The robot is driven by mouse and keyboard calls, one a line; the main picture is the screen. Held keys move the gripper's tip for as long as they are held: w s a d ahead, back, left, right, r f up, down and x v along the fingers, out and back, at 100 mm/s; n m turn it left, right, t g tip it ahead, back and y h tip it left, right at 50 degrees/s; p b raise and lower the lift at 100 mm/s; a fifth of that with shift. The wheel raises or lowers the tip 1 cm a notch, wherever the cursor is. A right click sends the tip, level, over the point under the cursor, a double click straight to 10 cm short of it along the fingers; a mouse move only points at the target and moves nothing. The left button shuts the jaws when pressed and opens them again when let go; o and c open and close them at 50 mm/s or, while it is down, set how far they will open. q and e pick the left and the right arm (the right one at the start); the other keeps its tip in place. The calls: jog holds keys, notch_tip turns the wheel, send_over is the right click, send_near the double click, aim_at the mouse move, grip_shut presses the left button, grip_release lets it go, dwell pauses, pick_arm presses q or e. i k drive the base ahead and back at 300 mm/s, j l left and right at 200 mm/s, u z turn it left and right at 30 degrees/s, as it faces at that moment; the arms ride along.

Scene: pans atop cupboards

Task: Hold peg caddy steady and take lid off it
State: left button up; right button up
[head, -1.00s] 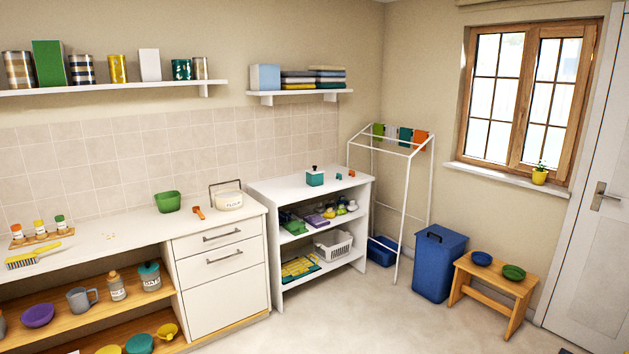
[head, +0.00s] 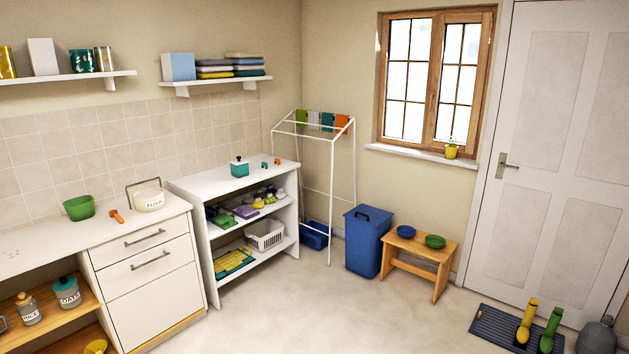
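A small teal box with a light lid and a dark knob, which looks like the peg caddy (head: 239,169), stands on top of the white shelf unit (head: 190,183). The lid (head: 239,161) sits on the caddy. Small orange and teal pieces (head: 270,163), perhaps pegs, lie to the right of the caddy on the same top. Neither of my grippers is in view.
A drying rack (head: 331,190), blue bin (head: 367,240) and wooden stool (head: 420,249) stand right. The floor in front is clear.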

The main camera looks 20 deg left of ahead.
aim_at(241, 170)
jog(key=i+j+u, duration=0.3)
jog(key=i, duration=1)
jog(key=i+u, duration=0.25)
jog(key=i, duration=1.1)
